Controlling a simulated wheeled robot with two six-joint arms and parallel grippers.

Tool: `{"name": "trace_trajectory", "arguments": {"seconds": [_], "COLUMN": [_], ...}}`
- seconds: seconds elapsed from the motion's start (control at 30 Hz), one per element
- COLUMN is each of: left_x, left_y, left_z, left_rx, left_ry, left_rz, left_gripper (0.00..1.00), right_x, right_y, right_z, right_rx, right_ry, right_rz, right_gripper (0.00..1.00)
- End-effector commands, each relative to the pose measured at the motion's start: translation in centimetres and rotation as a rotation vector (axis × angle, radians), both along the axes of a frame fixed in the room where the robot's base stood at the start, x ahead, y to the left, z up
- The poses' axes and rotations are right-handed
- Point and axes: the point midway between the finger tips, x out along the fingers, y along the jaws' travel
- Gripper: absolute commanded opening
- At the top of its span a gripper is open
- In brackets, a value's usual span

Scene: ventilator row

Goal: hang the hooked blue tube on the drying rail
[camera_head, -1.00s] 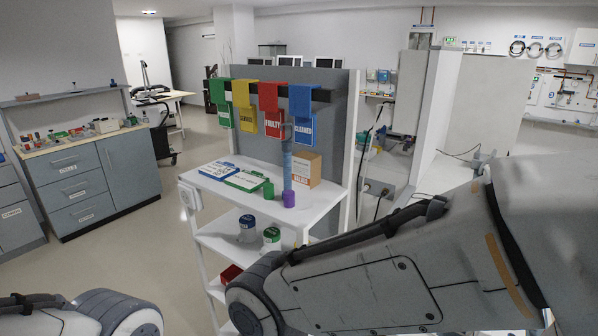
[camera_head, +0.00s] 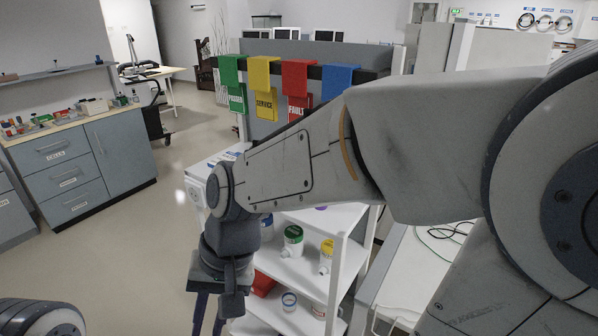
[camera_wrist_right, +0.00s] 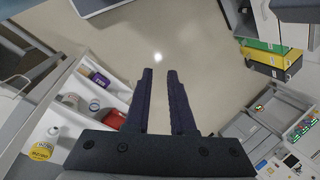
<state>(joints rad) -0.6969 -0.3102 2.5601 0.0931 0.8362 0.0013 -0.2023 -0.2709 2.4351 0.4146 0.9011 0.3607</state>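The hooked blue tube cannot be made out now; my right arm covers most of the panel front and table top. A sliver of purple (camera_head: 321,207) shows just under the arm, possibly the tube's lower end. A dark rail (camera_head: 368,76) runs along the top of the grey panel with coloured tags over it; I cannot tell if it is the drying rail. My right gripper (camera_head: 210,312) points down in front of the shelf unit's left side. In the wrist view its fingers (camera_wrist_right: 160,76) are apart, with only floor between them. My left gripper is out of view.
Green (camera_head: 231,72), yellow (camera_head: 263,75), red (camera_head: 297,78) and blue (camera_head: 338,80) tags hang on the rail. Lower shelves hold a green-labelled jar (camera_head: 292,240) and a yellow-labelled jar (camera_head: 327,257). A drawer cabinet (camera_head: 65,172) stands left; floor between is clear.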

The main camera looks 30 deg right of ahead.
Motion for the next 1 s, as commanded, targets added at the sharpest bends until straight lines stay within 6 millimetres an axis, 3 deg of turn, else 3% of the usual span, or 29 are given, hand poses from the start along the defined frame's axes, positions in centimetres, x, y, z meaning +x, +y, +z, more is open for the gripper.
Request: {"name": "trace_trajectory", "arguments": {"seconds": [0.1,0.27,0.4,0.5,0.6,0.73,0.87,1.0], "left_x": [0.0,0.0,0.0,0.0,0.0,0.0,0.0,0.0], "left_y": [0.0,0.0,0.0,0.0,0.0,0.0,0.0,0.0], "left_z": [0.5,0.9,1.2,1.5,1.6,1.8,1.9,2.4], "left_rx": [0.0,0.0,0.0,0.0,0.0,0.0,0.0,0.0], "left_ry": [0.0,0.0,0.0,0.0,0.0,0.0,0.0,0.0], "left_rz": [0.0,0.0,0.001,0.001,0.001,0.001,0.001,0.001], "left_gripper": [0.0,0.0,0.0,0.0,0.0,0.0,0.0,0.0], "right_x": [4.4,9.5,12.3,12.8,12.3,10.9,10.1,11.4], "right_y": [-3.3,-9.6,-17.3,-23.3,-28.7,-33.6,-35.9,-36.4], "right_z": [2.8,7.0,11.3,14.4,17.1,19.8,21.0,20.8], "right_rx": [0.153,0.405,0.678,0.892,1.097,1.302,1.409,1.437], "right_ry": [0.061,0.118,0.141,0.14,0.125,0.099,0.088,0.09], "right_rz": [-0.474,-1.052,-1.506,-1.774,-1.968,-2.119,-2.179,-2.19], "right_gripper": [0.23,0.23,0.23,0.23,0.23,0.23,0.23,0.23]}}
